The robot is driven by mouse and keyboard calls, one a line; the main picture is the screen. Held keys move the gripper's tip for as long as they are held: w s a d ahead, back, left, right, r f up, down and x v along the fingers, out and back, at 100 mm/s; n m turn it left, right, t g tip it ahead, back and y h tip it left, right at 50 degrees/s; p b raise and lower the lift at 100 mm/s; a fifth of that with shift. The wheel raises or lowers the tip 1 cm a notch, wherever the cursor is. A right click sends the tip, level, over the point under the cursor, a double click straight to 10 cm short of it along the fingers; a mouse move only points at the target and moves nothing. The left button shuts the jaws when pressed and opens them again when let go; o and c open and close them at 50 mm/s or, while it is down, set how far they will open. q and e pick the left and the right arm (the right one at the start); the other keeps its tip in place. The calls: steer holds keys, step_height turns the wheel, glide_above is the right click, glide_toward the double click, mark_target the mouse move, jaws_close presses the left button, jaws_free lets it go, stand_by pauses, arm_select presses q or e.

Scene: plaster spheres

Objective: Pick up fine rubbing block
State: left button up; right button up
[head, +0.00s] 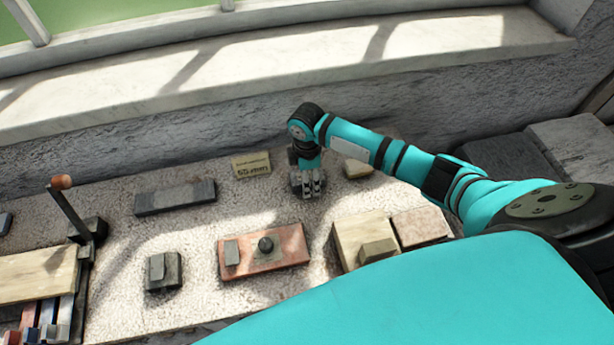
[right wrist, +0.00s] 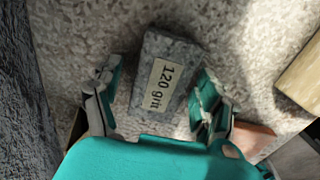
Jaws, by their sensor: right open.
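A grey block labelled "120 grit" (right wrist: 166,82) lies on the speckled surface in the right wrist view. My right gripper (head: 308,188) points down at the back of the bench, and its two fingers (right wrist: 157,88) are open, one on each side of the block. I see no clear grip on it. In the head view the gripper hides this block. No other label tells me which block is the fine one. My left gripper is not in view.
In front are a reddish slab (head: 290,249) with small items, a dark block (head: 163,271) and a wooden block (head: 352,235). A wall runs behind.

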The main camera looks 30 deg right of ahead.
steer(key=shift+f, duration=0.1)
jaws_close()
stand_by(0.5)
steer(key=shift+w+r, duration=0.1)
steer(key=shift+r, duration=0.35)
step_height(320, 180, up, 9)
steer(key=shift+r+b, duration=0.1)
steer(key=shift+b, duration=0.55)
